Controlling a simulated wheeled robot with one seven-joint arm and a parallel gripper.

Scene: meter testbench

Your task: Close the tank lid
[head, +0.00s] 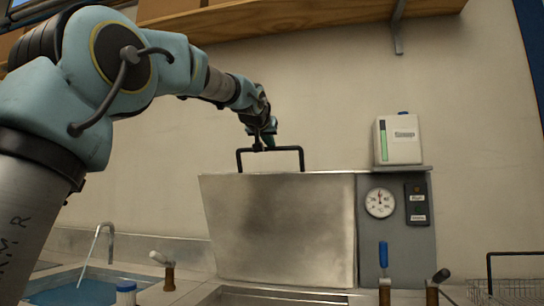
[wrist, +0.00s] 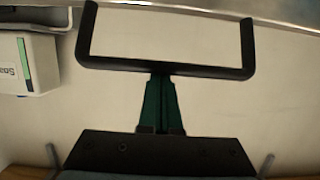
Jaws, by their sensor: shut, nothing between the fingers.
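The tank lid (head: 280,225) is a worn metal panel standing raised, nearly upright, at the back of the tank in the head view. Its black U-shaped handle (head: 285,149) sticks up from its top edge. In the wrist view the handle (wrist: 165,68) spans the upper middle, with the lid's edge (wrist: 200,8) along the top. My gripper (head: 264,143) is at the handle's crossbar, left of its middle in the head view. In the wrist view its green fingers (wrist: 160,82) are together and empty, tips at the crossbar. I cannot tell whether they touch it.
A dial panel (head: 398,232) with a white box (head: 398,140) on top stands right of the lid. A blue-handled valve (head: 383,258) stands in front. A sink with a tap (head: 100,235) is at left, a wire basket (head: 510,290) at right, and a wooden shelf (head: 290,20) above.

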